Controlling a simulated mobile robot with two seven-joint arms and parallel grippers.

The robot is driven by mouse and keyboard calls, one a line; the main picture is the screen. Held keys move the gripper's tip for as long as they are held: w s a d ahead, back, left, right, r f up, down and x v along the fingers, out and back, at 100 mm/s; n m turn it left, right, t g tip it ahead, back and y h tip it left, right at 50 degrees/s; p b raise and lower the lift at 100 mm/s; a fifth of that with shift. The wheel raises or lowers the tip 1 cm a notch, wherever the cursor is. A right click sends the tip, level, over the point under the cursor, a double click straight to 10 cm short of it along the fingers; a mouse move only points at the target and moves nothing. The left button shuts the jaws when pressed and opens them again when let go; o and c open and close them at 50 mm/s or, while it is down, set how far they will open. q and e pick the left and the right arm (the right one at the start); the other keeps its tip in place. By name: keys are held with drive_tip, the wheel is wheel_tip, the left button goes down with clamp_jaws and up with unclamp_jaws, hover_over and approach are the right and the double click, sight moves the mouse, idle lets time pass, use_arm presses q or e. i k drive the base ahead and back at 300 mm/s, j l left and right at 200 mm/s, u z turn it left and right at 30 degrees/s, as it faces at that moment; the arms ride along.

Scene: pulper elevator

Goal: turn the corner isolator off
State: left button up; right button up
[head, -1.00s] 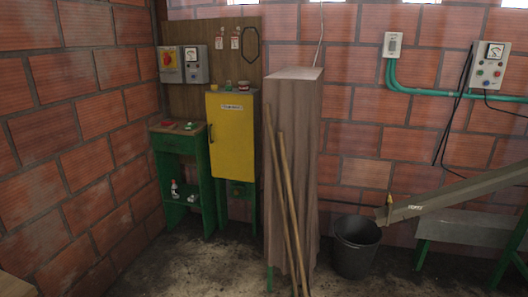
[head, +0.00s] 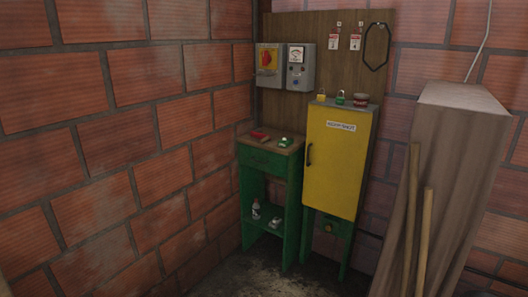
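The corner isolator (head: 269,60) is a grey box with a red rotary handle on a yellow plate. It is mounted high on the wooden backboard (head: 300,28), close to the brick corner. The handle's exact position is too small to tell. A grey meter box (head: 301,68) with a dial is fixed just right of it. Neither of my grippers is in the head view.
Below stands a green bench (head: 270,154) with small red and green items on top and a bottle on its shelf. A yellow cabinet (head: 337,160) with padlocks on top stands right of it. A covered tall block (head: 455,180) with wooden poles (head: 412,220) leans into the right side.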

sight(266, 58)
drive_tip(key=i, duration=1.65)
